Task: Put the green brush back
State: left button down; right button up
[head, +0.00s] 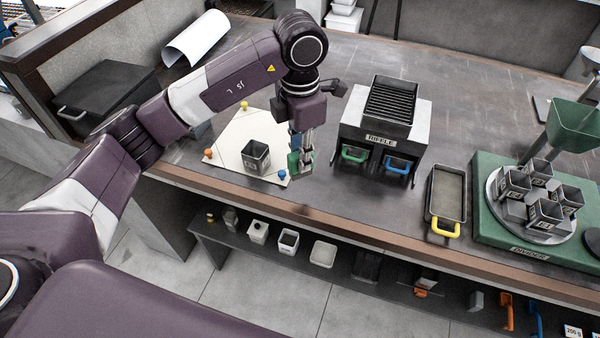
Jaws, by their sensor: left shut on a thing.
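My left gripper (304,152) comes down over the bench from the upper middle, beside the right corner of a white mat (238,128). It is shut on a small green thing, seemingly the green brush (293,163), which is partly hidden by the fingers. The brush is near the bench top; I cannot tell whether it touches it. A dark square cup (256,157) stands on the mat to the left of the gripper. My right gripper is not in view.
The riffle box (378,118) with green and blue handles stands just right of the gripper. Further right are a yellow-handled tray (446,194) and the green divider (490,226) with several cups. A black case (103,98) sits left. A lower shelf (270,253) holds small containers.

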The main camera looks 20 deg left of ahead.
aim_at(301, 176)
pick_arm(q)
notch_tip(301, 176, down, 3)
jog(key=shift+r, duration=0.2)
jog(key=shift+f+p, duration=0.3)
jog(key=shift+f, duration=0.25)
notch_tip(301, 176, down, 3)
jog(key=shift+f+p, duration=0.2)
jog(key=shift+p, duration=0.35)
jog(key=shift+f, duration=0.3)
jog(key=c, duration=2.2)
grip_release()
jog(key=shift+f+b, duration=0.1)
jog(key=shift+b, duration=0.25)
jog(key=o, duration=0.5)
jog(key=shift+c, duration=0.2)
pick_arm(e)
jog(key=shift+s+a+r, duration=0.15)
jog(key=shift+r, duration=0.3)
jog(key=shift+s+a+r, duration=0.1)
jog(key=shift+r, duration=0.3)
